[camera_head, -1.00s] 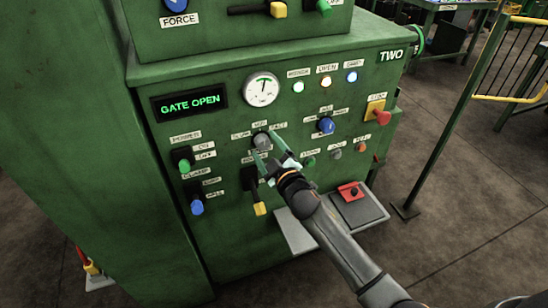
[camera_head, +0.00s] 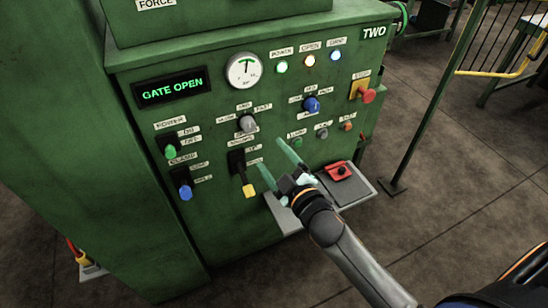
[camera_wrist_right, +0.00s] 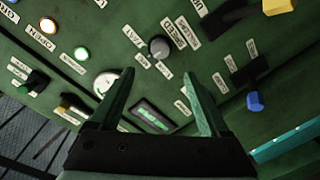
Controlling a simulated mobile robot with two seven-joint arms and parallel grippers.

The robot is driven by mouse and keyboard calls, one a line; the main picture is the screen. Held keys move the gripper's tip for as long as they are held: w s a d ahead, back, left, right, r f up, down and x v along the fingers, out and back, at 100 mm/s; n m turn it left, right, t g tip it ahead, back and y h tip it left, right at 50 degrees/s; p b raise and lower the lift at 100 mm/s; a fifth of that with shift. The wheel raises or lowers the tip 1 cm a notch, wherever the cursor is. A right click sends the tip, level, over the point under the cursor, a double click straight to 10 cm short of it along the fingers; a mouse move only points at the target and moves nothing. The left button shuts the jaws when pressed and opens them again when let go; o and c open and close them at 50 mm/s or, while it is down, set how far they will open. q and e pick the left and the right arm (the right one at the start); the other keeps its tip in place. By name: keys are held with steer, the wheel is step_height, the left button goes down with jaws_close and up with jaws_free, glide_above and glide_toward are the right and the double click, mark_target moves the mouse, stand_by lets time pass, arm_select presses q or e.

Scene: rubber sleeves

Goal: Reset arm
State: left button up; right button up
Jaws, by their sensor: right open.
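My right gripper (camera_head: 270,154) is open and empty, its two green fingers pointing at the green machine panel (camera_head: 225,215). In the head view it lies below and right of the grey selector knob (camera_head: 247,123), apart from it. In the right wrist view the gripper (camera_wrist_right: 158,74) shows nothing between its fingers but panel face behind, and the grey knob (camera_wrist_right: 159,47) stands beyond the fingertips. The left finger partly covers the dial gauge there. My left gripper is not in view.
The panel carries a "GATE OPEN" display (camera_head: 172,87), a gauge (camera_head: 244,71), a yellow-tipped lever (camera_head: 248,190), a blue knob (camera_head: 311,104) and a red stop button (camera_head: 367,95). A shelf with a red switch box (camera_head: 338,171) juts out below. A green post (camera_head: 430,115) stands right.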

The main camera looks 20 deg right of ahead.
stand_by(0.3)
steer(key=s+a+f+m+g+p, duration=0.1)
steer(key=s+f+m+g, duration=0.3)
steer(key=s+f, duration=0.5)
steer(key=s+a+f+m+g+p, duration=0.1)
steer(key=s+f+m+g, duration=0.3)
steer(key=s+f, duration=0.5)
steer(key=s+p, duration=0.1)
steer(key=s, duration=0.2)
steer(key=shift+s+a+f+y, duration=0.3)
steer(key=shift+s+f+y, duration=0.05)
steer(key=shift+f+y, duration=0.05)
